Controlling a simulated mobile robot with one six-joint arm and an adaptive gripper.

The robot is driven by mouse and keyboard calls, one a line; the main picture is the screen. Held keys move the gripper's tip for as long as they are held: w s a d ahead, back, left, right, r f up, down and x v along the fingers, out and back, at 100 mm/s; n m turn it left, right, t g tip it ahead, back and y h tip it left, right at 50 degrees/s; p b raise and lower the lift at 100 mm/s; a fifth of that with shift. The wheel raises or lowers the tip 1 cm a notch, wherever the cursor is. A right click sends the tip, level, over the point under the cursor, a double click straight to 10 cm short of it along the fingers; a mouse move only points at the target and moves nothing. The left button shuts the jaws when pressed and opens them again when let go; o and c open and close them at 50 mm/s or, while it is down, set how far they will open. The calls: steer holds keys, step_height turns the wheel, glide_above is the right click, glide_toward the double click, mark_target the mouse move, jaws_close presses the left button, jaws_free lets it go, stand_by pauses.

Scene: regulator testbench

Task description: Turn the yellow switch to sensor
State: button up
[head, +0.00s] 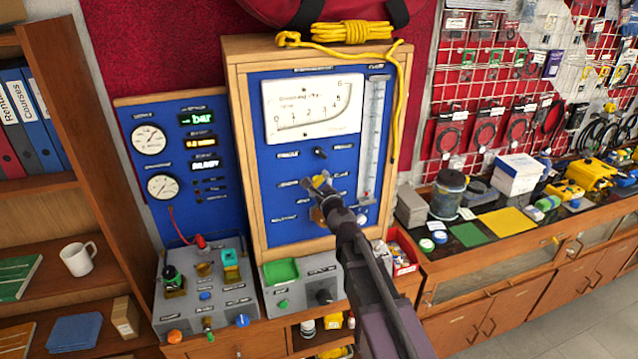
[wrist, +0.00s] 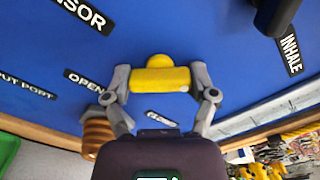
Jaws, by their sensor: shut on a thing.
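The yellow switch (head: 321,181) is on the blue panel of the wood-framed cabinet, below the gauge. It also shows in the wrist view (wrist: 160,79) as a yellow bar with a rounded bump. My gripper (head: 318,185) reaches the panel from the lower right. In the wrist view my gripper (wrist: 160,82) is shut on the yellow switch, one finger at each end of the bar. The SENSOR label (wrist: 80,12) is at the upper left of the wrist view, and the OPEN label (wrist: 84,80) is left of the switch. Which label the switch points to, I cannot tell.
A black knob (head: 320,152) sits above the yellow switch. A brass fitting (wrist: 97,130) sticks out close to my left finger. A yellow rope (head: 397,110) hangs on the cabinet's right side. Grey control boxes (head: 300,288) stand below the panel.

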steer(key=shift+n, duration=0.3)
steer(key=n, duration=0.8)
steer(key=shift+n, duration=0.3)
steer(key=n, duration=0.4)
steer(key=shift+n, duration=0.3)
steer(key=n, duration=0.4)
steer(key=o, duration=1)
steer(key=shift+o, duration=0.2)
